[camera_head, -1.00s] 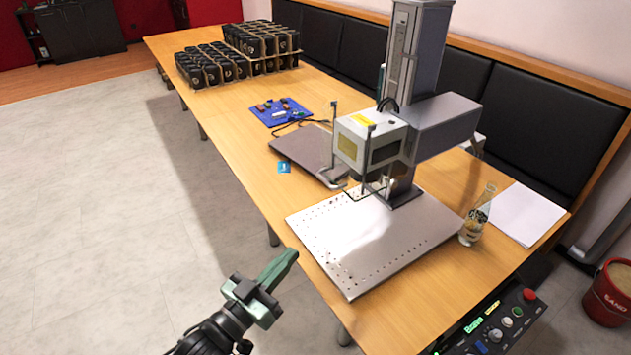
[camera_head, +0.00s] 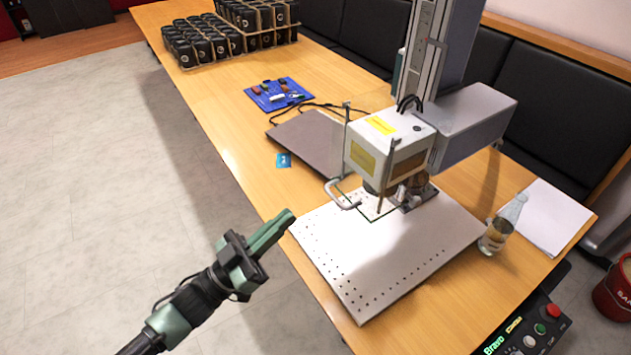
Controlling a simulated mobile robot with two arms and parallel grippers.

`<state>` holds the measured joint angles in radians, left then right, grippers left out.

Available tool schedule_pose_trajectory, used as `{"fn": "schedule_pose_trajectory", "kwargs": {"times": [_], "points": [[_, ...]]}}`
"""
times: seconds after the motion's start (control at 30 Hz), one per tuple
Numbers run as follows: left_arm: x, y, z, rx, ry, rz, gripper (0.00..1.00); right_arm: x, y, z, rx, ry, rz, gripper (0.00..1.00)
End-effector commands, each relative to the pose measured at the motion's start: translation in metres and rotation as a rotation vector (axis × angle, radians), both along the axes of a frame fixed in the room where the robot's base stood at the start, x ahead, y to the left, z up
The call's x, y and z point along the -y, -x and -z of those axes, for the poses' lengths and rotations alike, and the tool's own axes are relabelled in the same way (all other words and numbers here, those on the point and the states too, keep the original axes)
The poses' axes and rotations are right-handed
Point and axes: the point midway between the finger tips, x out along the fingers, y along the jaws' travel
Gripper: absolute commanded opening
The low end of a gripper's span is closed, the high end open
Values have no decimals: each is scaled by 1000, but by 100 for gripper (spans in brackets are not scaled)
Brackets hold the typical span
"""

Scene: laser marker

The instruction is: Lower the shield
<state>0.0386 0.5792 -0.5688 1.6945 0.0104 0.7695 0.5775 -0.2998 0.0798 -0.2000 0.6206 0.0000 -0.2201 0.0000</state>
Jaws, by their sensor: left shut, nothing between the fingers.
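The laser marker (camera_head: 388,148) stands on the table, with a boxy white head on a tall grey column. The shield seems to be the clear pane with a thin green edge (camera_head: 371,218) below the head, between upright rods. A curved metal handle (camera_head: 338,197) sticks out at its left side. The pane is hard to see, so its exact height is unclear. My left gripper (camera_head: 290,216) is shut and empty. In the picture it is below and left of the handle, near the table's edge and apart from the shield. My right gripper is not in view.
A perforated metal plate (camera_head: 425,262) lies under the head. A glass bottle (camera_head: 503,226) and white paper (camera_head: 543,218) are on the right. A dark flat panel (camera_head: 307,142), a blue tray (camera_head: 277,94) and racks of black items (camera_head: 203,45) lie farther back. A control box (camera_head: 527,332) is at lower right.

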Motion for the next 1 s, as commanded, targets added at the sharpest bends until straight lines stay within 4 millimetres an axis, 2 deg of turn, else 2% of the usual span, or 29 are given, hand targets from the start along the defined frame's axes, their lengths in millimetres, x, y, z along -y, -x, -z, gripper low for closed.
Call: {"fn": "schedule_pose_trajectory", "kwargs": {"times": [0.27,0.6,0.63,0.7,1.0], "points": [[22,-16,-20,2,3,1,0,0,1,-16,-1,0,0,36],[74,-54,-55,1,2,1,0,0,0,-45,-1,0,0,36],[73,-54,-42,-6,-2,-2,0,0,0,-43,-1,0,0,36],[74,-54,-30,-6,-2,-1,0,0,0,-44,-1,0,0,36],[76,-55,-10,-1,1,0,0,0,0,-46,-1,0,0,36]]}}
